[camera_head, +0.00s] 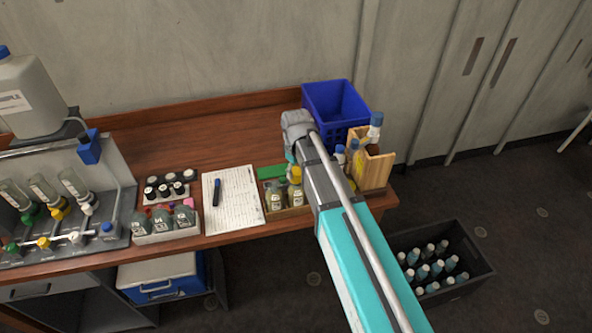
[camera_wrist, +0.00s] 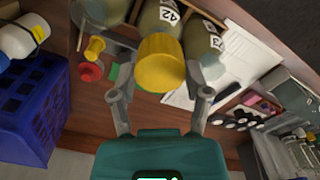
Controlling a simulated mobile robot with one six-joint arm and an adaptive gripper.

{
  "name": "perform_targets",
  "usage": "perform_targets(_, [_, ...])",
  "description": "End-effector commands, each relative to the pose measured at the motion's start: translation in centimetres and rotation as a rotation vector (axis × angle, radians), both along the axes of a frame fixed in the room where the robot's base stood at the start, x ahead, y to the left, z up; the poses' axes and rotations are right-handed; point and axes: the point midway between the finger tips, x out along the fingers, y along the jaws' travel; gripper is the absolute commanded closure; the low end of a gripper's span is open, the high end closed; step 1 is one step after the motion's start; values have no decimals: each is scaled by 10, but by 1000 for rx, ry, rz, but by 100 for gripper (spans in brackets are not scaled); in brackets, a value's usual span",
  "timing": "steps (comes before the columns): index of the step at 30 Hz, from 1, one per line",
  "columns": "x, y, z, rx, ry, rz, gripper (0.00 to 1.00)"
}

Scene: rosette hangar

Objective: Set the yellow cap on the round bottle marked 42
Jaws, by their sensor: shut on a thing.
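My gripper (camera_wrist: 158,82) is shut on the yellow cap (camera_wrist: 161,62), which sits between its two fingers in the wrist view. A round bottle marked 42 (camera_wrist: 158,18) stands right behind the cap in that view. I cannot tell whether cap and bottle touch. A second round bottle (camera_wrist: 203,42) with a partly legible label stands beside it. In the head view the yellow cap (camera_head: 296,174) shows over a bottle in the small wooden rack (camera_head: 290,213), and my arm hides part of the area.
A blue crate (camera_head: 334,103) and a wooden box of bottles (camera_head: 372,170) stand close to my arm. A paper sheet with a pen (camera_head: 232,200) and a tray of bottles (camera_head: 166,235) lie left. A dark crate (camera_head: 478,247) stands on the floor.

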Motion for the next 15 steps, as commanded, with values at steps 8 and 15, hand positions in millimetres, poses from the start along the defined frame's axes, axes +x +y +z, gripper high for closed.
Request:
perform_targets(8, [0,0,-3,0,0,0,72])
perform_targets(15, [0,0,-6,0,0,1,72])
